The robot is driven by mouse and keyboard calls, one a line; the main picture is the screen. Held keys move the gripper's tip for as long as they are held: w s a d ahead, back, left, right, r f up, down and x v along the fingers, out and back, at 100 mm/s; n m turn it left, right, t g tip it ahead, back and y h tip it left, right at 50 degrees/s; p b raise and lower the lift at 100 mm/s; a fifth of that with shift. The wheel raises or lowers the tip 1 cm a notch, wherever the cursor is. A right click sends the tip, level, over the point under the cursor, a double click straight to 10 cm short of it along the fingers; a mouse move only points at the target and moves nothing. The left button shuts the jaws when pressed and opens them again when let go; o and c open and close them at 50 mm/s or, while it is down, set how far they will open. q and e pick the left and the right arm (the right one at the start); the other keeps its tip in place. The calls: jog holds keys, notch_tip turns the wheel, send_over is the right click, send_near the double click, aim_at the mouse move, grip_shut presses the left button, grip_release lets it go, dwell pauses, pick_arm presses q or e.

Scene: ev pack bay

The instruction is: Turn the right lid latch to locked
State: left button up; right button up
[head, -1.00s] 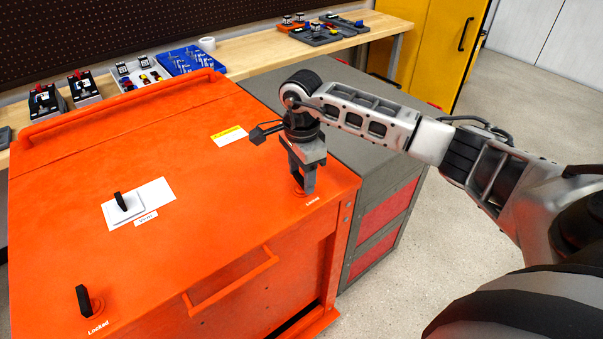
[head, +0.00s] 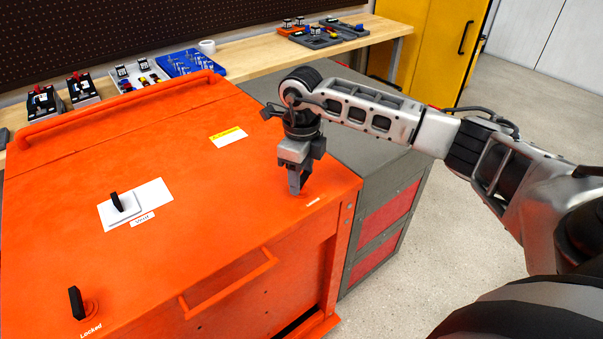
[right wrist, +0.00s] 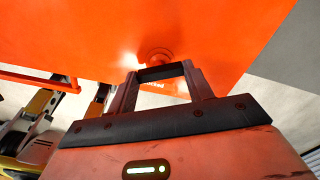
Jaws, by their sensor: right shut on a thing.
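The right lid latch (right wrist: 161,73) is a black bar on a round orange base (right wrist: 155,54), at the right front corner of the orange lid (head: 190,235). My right gripper (head: 297,190) points down onto it from above. In the right wrist view the gripper (right wrist: 160,76) has the latch bar between its two fingers and is shut on it. In the head view the fingers mostly hide the latch, so its angle is hard to read there. A small white label (head: 313,202) lies beside it, partly readable in the wrist view. My left gripper is out of view.
The left latch (head: 76,303) stands upright beside a "Locked" label (head: 90,331). A black knob (head: 117,202) sits on a white plate mid-lid. An orange handle (head: 228,284) is at the front. A bench (head: 245,65) with parts trays runs behind. A grey cabinet (head: 385,190) stands right.

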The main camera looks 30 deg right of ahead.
jog(key=m, duration=0.5)
jog(key=shift+m, duration=0.4)
dwell(0.3)
jog(key=o, duration=1)
pick_arm(q)
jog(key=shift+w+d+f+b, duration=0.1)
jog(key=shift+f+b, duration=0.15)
jog(key=shift+b, duration=0.45)
pick_arm(e)
notch_tip(320, 180, up, 16)
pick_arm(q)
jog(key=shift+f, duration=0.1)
